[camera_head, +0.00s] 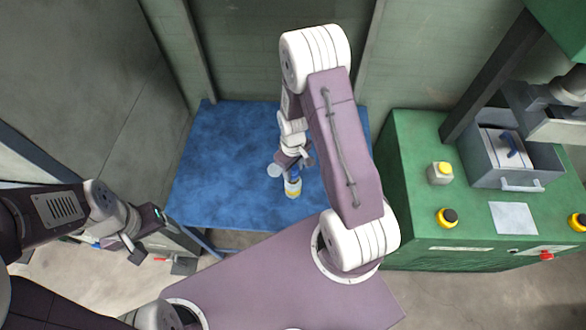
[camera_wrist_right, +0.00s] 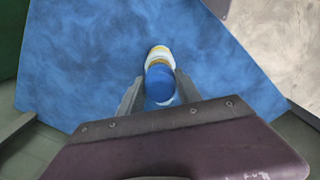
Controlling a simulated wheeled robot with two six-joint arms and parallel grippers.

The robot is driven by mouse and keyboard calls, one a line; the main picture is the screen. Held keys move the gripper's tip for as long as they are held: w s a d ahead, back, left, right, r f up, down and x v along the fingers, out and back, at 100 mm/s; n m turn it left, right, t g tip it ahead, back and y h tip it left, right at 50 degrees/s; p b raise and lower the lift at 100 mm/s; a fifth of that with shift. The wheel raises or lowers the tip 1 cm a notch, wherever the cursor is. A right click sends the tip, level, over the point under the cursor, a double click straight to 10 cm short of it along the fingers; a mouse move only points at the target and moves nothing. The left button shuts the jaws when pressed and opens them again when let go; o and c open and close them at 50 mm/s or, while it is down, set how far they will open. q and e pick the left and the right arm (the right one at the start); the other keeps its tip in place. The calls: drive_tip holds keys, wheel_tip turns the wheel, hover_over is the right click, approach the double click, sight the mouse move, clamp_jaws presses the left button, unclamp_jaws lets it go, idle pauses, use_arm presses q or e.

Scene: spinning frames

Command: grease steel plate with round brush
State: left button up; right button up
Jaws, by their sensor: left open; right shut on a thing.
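My right gripper (camera_head: 290,170) is low over the blue table (camera_head: 225,160), shut on a small round thing with a blue top and white and yellow bands (camera_head: 293,188). In the right wrist view the blue-topped thing (camera_wrist_right: 160,82) sits between the two fingers of the gripper (camera_wrist_right: 159,92). I cannot tell whether it touches the table or whether it is the brush. My left gripper (camera_head: 137,250) is open and empty at the lower left, off the table. A blue handle (camera_head: 508,143) lies over a pale plate-like surface in a grey box (camera_head: 545,165) at the right.
A green machine bench (camera_head: 420,225) stands right of the table. It carries a pale block with a yellow button (camera_head: 440,172), yellow-and-black knobs (camera_head: 447,217), a white sheet (camera_head: 513,218) and a red knob (camera_head: 546,255). The left part of the blue table is bare.

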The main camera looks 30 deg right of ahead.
drive_tip(key=shift+f+b, duration=0.35)
drive_tip(key=shift+f, duration=0.15)
drive_tip(key=shift+s, duration=0.1)
idle(1.1)
wheel_tip(320, 180, up, 7)
drive_tip(key=p, duration=0.6)
drive_tip(key=shift+r, duration=0.1)
idle(0.5)
